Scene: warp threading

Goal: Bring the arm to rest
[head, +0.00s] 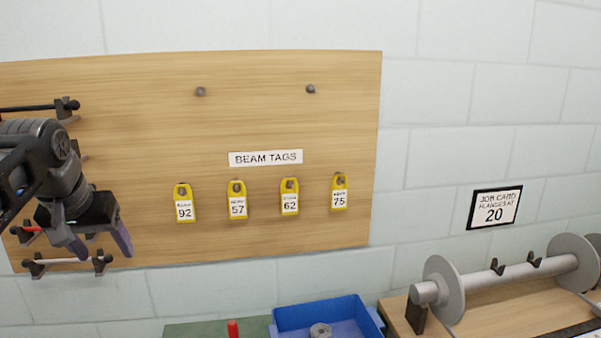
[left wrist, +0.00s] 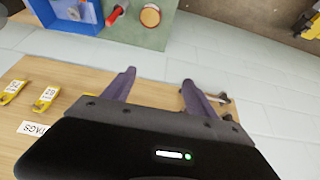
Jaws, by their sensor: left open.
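My left gripper (head: 104,246) is at the left of the head view, in front of the lower left part of the wooden board (head: 330,90). Its two purple-grey fingers point down and are apart, with nothing between them. The left wrist view also shows the spread, empty fingers (left wrist: 157,88). Rods on dark brackets, one of them a grey rod (head: 68,261), are mounted on the board close to the gripper. The arm hides part of the rods. My right gripper is in neither view.
Several yellow tags, such as tag 57 (head: 238,200), hang under the BEAM TAGS sign (head: 265,158). Below are a blue bin (head: 350,309) and a green surface (head: 195,330) with a red peg (head: 233,329). A flanged beam (head: 510,277) and job card (head: 495,208) are at right.

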